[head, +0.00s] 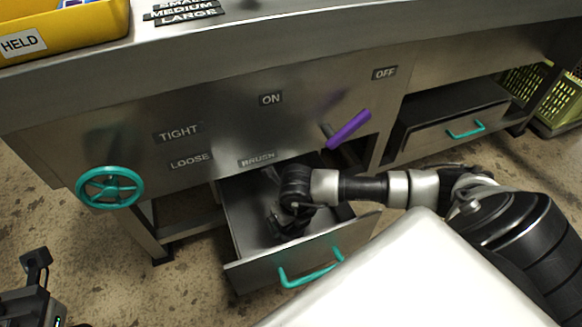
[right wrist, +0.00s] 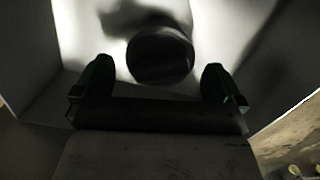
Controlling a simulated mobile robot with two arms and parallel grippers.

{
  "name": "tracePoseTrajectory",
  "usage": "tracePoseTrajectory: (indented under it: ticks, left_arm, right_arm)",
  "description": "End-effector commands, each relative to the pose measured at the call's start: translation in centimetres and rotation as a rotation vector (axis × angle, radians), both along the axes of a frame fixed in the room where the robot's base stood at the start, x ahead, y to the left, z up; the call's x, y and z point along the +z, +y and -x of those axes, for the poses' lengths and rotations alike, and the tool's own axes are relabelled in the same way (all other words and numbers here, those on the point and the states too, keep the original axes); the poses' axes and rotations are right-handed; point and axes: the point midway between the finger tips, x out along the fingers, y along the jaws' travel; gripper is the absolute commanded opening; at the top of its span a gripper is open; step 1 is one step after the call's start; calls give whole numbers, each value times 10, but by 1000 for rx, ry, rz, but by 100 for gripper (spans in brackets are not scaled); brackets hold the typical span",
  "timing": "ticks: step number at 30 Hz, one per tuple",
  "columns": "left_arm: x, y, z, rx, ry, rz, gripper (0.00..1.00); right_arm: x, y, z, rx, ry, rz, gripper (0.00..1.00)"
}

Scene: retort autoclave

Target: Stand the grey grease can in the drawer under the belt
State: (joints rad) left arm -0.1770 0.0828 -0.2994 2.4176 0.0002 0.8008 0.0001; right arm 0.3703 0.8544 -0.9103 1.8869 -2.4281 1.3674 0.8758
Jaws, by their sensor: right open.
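The drawer (head: 245,225) under the belt is pulled out, with a teal handle on its front. My right gripper (head: 287,222) reaches down inside it. In the right wrist view the fingers of the right gripper (right wrist: 155,80) are spread wide and hold nothing. The grease can (right wrist: 160,56) shows there as a dark round end just beyond the fingertips, apart from them, against the pale drawer inside. It looks upright, seen from above. In the head view I cannot make out the can behind my gripper. My left gripper (head: 36,262) is at the lower left; its jaws are unclear.
A purple lever (head: 348,129) sticks out above the drawer, close to my right arm. A teal handwheel (head: 110,187) is at the left of the panel. A second drawer (head: 450,125) is at the right. A yellow bin (head: 75,32) stands on top.

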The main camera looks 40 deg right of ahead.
Motion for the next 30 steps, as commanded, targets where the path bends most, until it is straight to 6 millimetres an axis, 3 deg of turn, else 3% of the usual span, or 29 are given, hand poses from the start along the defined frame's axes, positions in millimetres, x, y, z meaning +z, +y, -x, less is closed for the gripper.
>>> tracePoseTrajectory:
  ticks: [1, 6, 12, 26, 30]
  left_arm:
    - [4, 0, 2, -1, 26, 0, 0]
    - [-4, 2, 9, -5, 81, 6, 0]
    - [-2, 2, 13, -5, 95, 9, 0]
    - [-1, 2, 12, -5, 100, 7, 0]
    - [3, 0, -1, 2, 198, -24, 0]
  right_arm:
    - [19, 0, 1, 1, -2, -1, 100]
    - [54, 0, 5, 0, -2, 0, 100]
    - [78, 0, 9, 0, -1, 0, 100]
    - [84, 1, 10, 0, 0, -1, 100]
    - [92, 6, 13, 7, 11, -21, 100]
